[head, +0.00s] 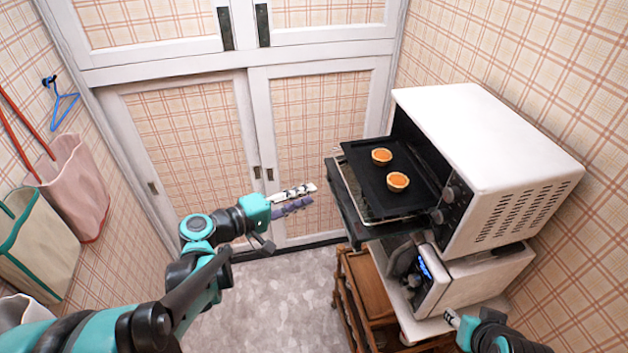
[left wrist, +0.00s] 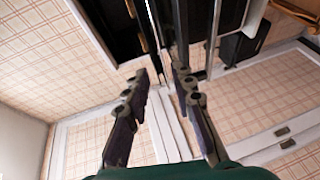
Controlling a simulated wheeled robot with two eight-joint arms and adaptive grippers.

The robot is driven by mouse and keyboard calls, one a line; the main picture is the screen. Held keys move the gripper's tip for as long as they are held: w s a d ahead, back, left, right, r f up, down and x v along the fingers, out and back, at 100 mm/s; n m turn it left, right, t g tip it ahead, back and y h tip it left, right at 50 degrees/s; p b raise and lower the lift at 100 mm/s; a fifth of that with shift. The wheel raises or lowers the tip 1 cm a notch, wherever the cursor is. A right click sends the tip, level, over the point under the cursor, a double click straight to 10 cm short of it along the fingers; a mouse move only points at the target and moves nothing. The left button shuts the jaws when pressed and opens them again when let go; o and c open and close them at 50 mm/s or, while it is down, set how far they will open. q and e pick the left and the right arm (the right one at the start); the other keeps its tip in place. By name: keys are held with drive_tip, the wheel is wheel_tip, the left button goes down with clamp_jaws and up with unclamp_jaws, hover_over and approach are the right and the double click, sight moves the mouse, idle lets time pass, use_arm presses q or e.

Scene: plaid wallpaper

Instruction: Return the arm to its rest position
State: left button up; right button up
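My left arm reaches in from the left in the head view. Its gripper (head: 303,197) is in mid-air in front of the cupboard doors, left of the oven and its tray, touching nothing. In the left wrist view the two fingers (left wrist: 162,85) stand apart with nothing between them. My right gripper (head: 452,319) shows only in part at the bottom right of the head view, near the lower appliance. Its fingers are too small and hidden to judge.
A white oven (head: 490,150) stands open at the right. A black tray (head: 372,184) with two orange-filled tarts (head: 397,181) juts out from it. Below are a second appliance (head: 470,285) and a wooden cart (head: 362,290). Bags (head: 75,185) hang left. The floor (head: 270,310) between is clear.

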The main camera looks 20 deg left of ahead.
use_arm(q)
drive_tip(key=s+d+f+m+g+y+b, duration=0.2)
drive_tip(key=s+d+f+g+b, duration=0.1)
drive_tip(key=f+b, duration=0.55)
drive_tip(key=s+d+f+m+g+y+b, duration=0.1)
drive_tip(key=s+d+f+m+g+b, duration=0.25)
drive_tip(key=f, duration=0.75)
drive_tip(key=s+a+f+m+y+b, duration=0.2)
drive_tip(key=s+f+m+y+b, duration=0.3)
drive_tip(key=f+b, duration=0.7)
drive_tip(key=shift+s+a+f+y, duration=0.2)
drive_tip(key=shift+s+f+y, duration=0.2)
drive_tip(key=shift+s+f, duration=0.25)
